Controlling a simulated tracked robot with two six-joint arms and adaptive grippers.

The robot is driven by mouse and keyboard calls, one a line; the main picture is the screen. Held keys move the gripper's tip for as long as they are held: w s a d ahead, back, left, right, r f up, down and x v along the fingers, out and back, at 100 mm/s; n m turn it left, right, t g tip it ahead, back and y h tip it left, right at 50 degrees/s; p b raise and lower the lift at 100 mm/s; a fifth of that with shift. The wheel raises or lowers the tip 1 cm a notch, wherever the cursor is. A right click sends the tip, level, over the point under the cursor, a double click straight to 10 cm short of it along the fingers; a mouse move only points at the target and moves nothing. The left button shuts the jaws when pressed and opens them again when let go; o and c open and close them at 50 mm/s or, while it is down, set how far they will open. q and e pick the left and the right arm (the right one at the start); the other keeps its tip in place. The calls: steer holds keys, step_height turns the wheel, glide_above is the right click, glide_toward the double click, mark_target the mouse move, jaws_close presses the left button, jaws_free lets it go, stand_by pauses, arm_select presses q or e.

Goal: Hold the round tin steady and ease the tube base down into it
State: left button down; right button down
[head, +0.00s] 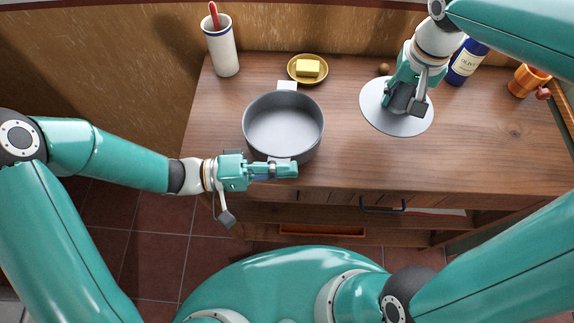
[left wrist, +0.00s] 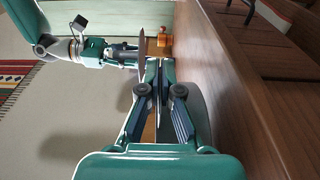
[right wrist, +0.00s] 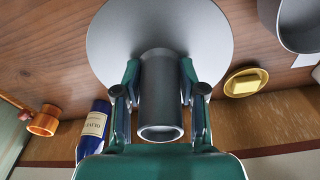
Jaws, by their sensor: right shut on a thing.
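The round tin (head: 283,125) is a grey, open, empty pan with small tabs at its far and near sides. It stands on the wooden worktop near the front edge. My left gripper (head: 285,169) is at its near tab; its fingers look close together in the left wrist view (left wrist: 160,88), but their grip on the tab is hidden. The tube base is a light grey disc (head: 374,104) with a dark grey tube (right wrist: 161,95). My right gripper (right wrist: 160,82) is shut on the tube, holding the disc above the worktop, to the right of the tin.
A white cup with a red-handled thing (head: 221,45) stands at the back left. A yellow dish with butter (head: 308,69) is behind the tin. A blue bottle (head: 466,64) and an orange mug (head: 527,80) stand at the back right. The worktop between tin and disc is clear.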

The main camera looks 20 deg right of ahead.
arm_select(q)
steer(key=shift+d, duration=0.1)
steer(key=shift+s+d+f+b, duration=0.2)
steer(key=shift+s+d+f, duration=0.35)
steer(key=shift+d, duration=2.35)
steer(key=shift+s+d+f+b, duration=0.2)
steer(key=shift+s+d+f, duration=0.3)
steer(key=shift+d, duration=2.4)
steer(key=shift+s+d+f+b, duration=0.2)
steer(key=shift+s+d+f, duration=0.35)
steer(key=shift+d, duration=2.35)
steer(key=c, duration=1.2)
jaws_free()
steer(key=shift+o, duration=0.2)
